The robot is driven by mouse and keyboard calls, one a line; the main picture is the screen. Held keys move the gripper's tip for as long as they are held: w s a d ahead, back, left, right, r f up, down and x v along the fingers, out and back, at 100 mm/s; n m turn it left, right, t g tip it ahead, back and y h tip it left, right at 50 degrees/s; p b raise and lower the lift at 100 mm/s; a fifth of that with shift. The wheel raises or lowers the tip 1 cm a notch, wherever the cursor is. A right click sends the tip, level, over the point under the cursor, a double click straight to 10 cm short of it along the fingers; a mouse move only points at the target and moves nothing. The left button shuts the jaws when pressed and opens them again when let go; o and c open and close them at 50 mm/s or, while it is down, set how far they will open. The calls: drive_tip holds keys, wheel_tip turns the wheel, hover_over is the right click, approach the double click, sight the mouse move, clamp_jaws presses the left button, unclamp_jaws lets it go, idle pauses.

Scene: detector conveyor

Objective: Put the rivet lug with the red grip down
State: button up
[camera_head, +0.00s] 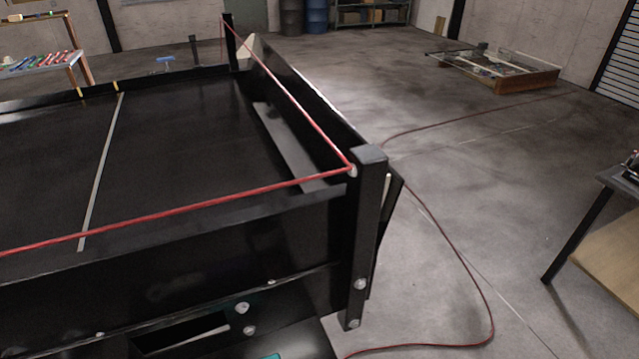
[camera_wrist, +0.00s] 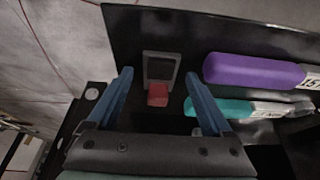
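The rivet lug (camera_wrist: 158,68) shows in the wrist view as a grey squarish frame with a short red grip (camera_wrist: 157,95). It appears to lie on a black surface (camera_wrist: 125,35). My gripper (camera_wrist: 158,76) has its two blue fingers spread, one on each side of the lug. Gaps show between both fingers and the red grip, so the gripper is open and not clamped on it. The height of the fingers above the surface is hard to tell. In the head view neither the gripper nor the lug is visible.
A purple-handled tool (camera_wrist: 255,70) and a teal-handled tool (camera_wrist: 240,107) lie right of the lug, the teal one close to the right finger. The head view shows a black conveyor (camera_head: 165,130), a red cord (camera_head: 200,206), a corner post (camera_head: 365,230) and open floor to the right.

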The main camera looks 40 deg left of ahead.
drive_tip(key=b+v, duration=0.1)
drive_tip(key=v, duration=1.1)
drive_tip(key=shift+r, duration=0.15)
